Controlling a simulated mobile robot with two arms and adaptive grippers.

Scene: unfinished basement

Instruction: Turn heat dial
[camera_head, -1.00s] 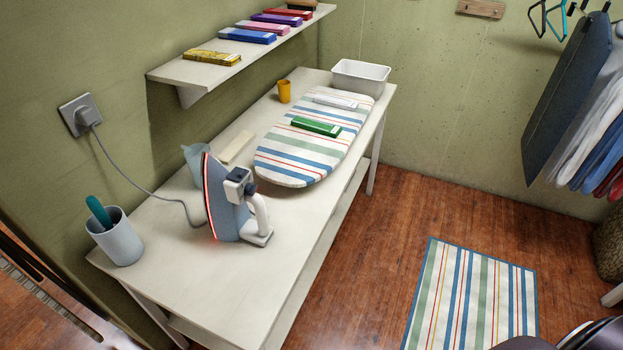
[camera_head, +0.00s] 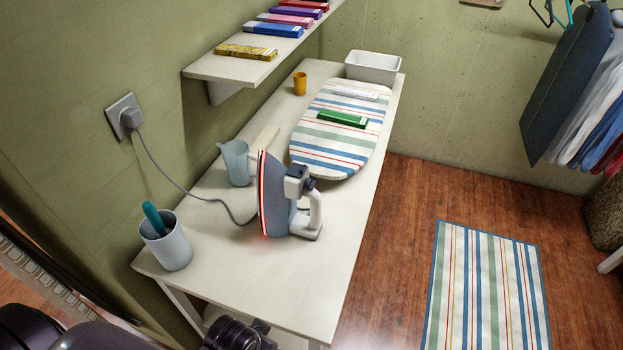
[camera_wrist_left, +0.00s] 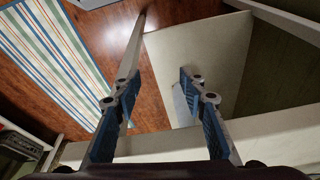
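A blue-grey iron (camera_head: 276,205) stands upright on its heel on the white table (camera_head: 262,289), its soleplate edge glowing red. A grey box with a small dark knob (camera_head: 308,185) sits on the iron's handle side; I cannot tell for certain that this knob is the heat dial, and no marks are readable. My left gripper (camera_wrist_left: 158,82) is open in the left wrist view, with nothing between its blue-padded fingers. The iron is not recognisable in that view. My right gripper is in neither view.
A cup with a teal-handled tool (camera_head: 166,243) and a pale jug (camera_head: 236,162) flank the iron. Its cord runs to a wall socket (camera_head: 124,115). A striped ironing board (camera_head: 330,155) lies behind. The table front is clear; a rug (camera_head: 486,290) lies on the floor.

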